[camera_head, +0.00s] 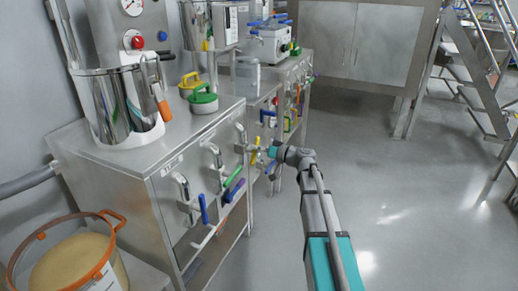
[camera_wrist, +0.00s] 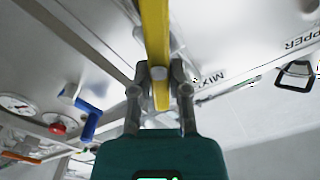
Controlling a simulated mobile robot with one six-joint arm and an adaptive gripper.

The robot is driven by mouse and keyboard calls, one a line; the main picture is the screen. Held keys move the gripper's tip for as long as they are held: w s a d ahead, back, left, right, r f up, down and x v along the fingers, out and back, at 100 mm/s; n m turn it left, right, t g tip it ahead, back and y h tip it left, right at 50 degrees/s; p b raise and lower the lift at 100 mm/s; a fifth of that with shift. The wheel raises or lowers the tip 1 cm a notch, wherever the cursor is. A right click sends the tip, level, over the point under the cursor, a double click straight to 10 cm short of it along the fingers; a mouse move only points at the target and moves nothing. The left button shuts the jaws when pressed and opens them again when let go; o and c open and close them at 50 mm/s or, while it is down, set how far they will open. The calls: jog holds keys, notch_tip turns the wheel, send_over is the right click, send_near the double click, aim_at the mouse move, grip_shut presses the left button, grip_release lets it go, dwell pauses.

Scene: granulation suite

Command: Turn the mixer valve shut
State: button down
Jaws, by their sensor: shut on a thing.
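The mixer valve has a yellow lever handle (camera_wrist: 155,28), and a partly hidden label starting "MIX" is on the panel beside it in the wrist view. My gripper (camera_wrist: 160,85) is shut on the end part of this handle, one finger on each side. In the head view the yellow handle (camera_head: 255,153) shows at the cabinet front, with my gripper (camera_head: 263,154) reaching it from the right. The valve body is partly hidden behind the handle and my fingers.
Other valves with a blue (camera_head: 204,208) and a green handle (camera_head: 232,175) sit on the same cabinet front. An orange-rimmed tub (camera_head: 75,262) is at lower left. The floor (camera_head: 390,200) to the right is clear.

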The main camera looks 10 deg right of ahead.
jog(key=m, duration=0.5)
jog(key=shift+a+f, duration=0.25)
jog(key=shift+f, duration=0.1)
jog(key=m, duration=0.4)
jog(key=m+b, duration=0.1)
jog(key=m, duration=0.1)
jog(key=shift+f, duration=0.3)
jog(key=c, duration=0.9)
grip_release()
jog(key=o, duration=0.3)
jog(key=shift+d, duration=0.1)
jog(key=shift+w+d, duration=0.1)
jog(key=shift+d, duration=0.15)
jog(key=shift+v, duration=5.85)
